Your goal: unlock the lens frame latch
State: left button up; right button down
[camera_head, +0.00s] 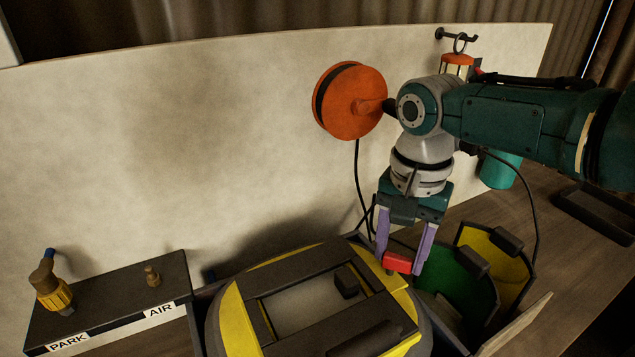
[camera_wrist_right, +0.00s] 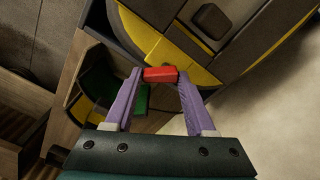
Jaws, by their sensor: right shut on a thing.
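The yellow and dark grey blast pot helmet (camera_head: 236,318) sits low in the middle of the head view, with a framed pale lens window (camera_head: 305,308) on its top face. A red latch (camera_head: 398,263) is at the helmet's right edge. My right gripper (camera_head: 402,266) comes down from above and is shut on the red latch. In the right wrist view the red latch (camera_wrist_right: 160,74) sits between the two purple fingers, beside the helmet's yellow rim (camera_wrist_right: 140,35). My left gripper is in neither view.
Green (camera_head: 452,283) and yellow (camera_head: 497,262) panels stand in a holder right of the helmet. A box labelled PARK and AIR (camera_head: 110,300) stands at left. An orange reel (camera_head: 350,101) and a lantern (camera_head: 457,66) hang on the pale back board (camera_head: 180,130).

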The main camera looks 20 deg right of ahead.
jog(key=n, duration=0.4)
jog(key=shift+w+n, duration=0.15)
jog(key=shift+n, duration=0.15)
jog(key=n, duration=0.5)
jog(key=shift+w, duration=0.2)
jog(key=shift+r+n, duration=0.1)
jog(key=shift+n, duration=0.2)
jog(key=shift+c, duration=1.2)
grip_release()
jog(key=shift+d, duration=0.1)
